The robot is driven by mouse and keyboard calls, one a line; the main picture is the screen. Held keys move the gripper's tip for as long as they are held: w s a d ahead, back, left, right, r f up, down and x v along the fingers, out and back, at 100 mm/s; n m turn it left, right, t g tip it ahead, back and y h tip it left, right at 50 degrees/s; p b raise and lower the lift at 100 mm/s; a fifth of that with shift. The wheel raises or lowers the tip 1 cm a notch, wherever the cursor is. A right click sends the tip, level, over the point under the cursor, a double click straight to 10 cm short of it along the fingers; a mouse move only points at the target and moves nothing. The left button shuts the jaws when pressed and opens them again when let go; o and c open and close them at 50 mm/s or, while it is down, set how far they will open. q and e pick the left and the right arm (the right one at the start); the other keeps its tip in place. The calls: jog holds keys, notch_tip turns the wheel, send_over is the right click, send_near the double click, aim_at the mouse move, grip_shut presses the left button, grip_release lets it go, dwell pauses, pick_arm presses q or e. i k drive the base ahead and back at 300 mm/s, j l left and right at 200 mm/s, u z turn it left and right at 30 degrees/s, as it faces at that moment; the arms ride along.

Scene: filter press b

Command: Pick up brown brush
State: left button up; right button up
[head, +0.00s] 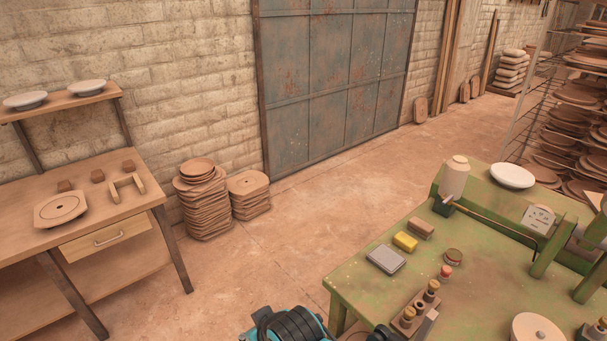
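A small brown block-shaped brush (420,228) lies on the green table (350,283), towards its far left side. It is just behind and right of a yellow sponge-like block (405,241). Its bristles are too small to make out clearly. Neither of my grippers can be made out in the head view. Only teal and black parts, which look like mine, show at the bottom edge in front of the table, and nothing is touching the brush.
A grey flat box (386,259) lies left of the brush. A small round jar (453,256) and a red-topped one (445,271) stand nearer. A white bottle (453,178) and green frame stand behind. Floor is open left.

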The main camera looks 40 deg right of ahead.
aim_at(421, 229)
jog(key=i+z, duration=0.15)
jog(key=i, duration=0.3)
jog(key=i+z, duration=0.15)
jog(key=i, duration=0.35)
jog(key=i+j+z, duration=0.2)
jog(key=i, duration=0.25)
jog(key=i+j+z, duration=0.15)
jog(key=i, duration=0.3)
jog(key=i+l+z, duration=0.2)
jog(key=z, duration=0.3)
jog(key=i+z, duration=0.7)
jog(key=z, duration=0.25)
jog(key=i+j+z, duration=0.2)
jog(key=z, duration=0.25)
jog(key=i+z, duration=0.3)
jog(key=i+j+z, duration=0.25)
jog(key=i, duration=0.2)
jog(key=i+l, duration=0.05)
